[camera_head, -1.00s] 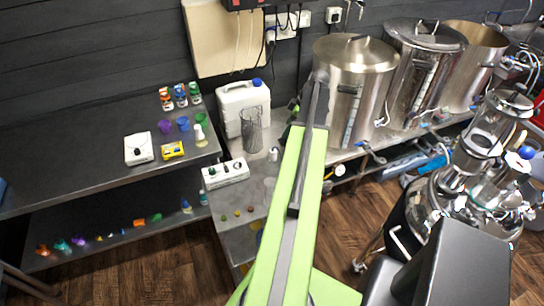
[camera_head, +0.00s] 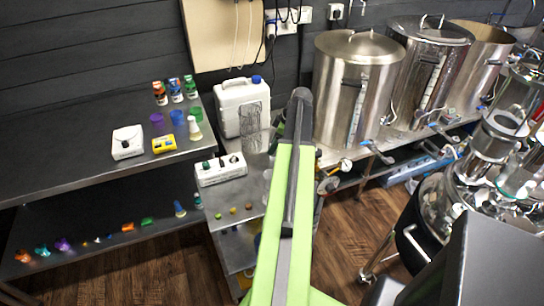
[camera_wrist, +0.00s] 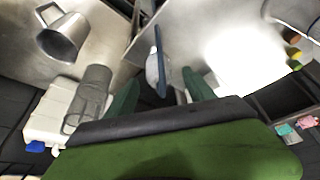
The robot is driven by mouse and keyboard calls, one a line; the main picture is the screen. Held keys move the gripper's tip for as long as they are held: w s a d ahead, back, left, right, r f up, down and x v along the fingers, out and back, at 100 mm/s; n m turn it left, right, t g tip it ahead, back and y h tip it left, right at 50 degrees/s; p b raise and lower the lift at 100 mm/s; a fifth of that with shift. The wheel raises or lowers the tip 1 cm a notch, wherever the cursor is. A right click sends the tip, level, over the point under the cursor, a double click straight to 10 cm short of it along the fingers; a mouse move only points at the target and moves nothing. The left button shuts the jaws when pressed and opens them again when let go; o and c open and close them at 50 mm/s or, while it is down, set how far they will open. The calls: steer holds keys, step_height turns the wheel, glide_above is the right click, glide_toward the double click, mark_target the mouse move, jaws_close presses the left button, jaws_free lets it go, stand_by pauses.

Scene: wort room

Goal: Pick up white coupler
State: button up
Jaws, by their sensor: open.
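In the wrist view a small whitish piece (camera_wrist: 152,70), probably the white coupler, shows just beyond the gap between my fingers, beside a dark blue strip. It is small and partly hidden, so its shape is unclear. My gripper (camera_wrist: 160,92) is open, with its two dark green fingers on either side of the gap. I cannot tell whether either finger touches the piece. In the head view my green arm reaches toward the steel bench, and no coupler can be made out there; the arm may hide it.
A white jerrycan (camera_head: 236,100) and a mesh cylinder (camera_head: 252,125) stand left of my arm. A white box with knobs (camera_head: 221,169) sits nearer. Steel kettles (camera_head: 355,85) stand at right. A metal jug (camera_wrist: 60,38) shows in the wrist view. Cups and bottles fill the left bench.

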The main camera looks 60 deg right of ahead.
steer(key=shift+x, duration=0.95)
steer(key=shift+r, duration=0.15)
steer(key=shift+c, duration=0.3)
jaws_close()
steer(key=shift+r, duration=0.1)
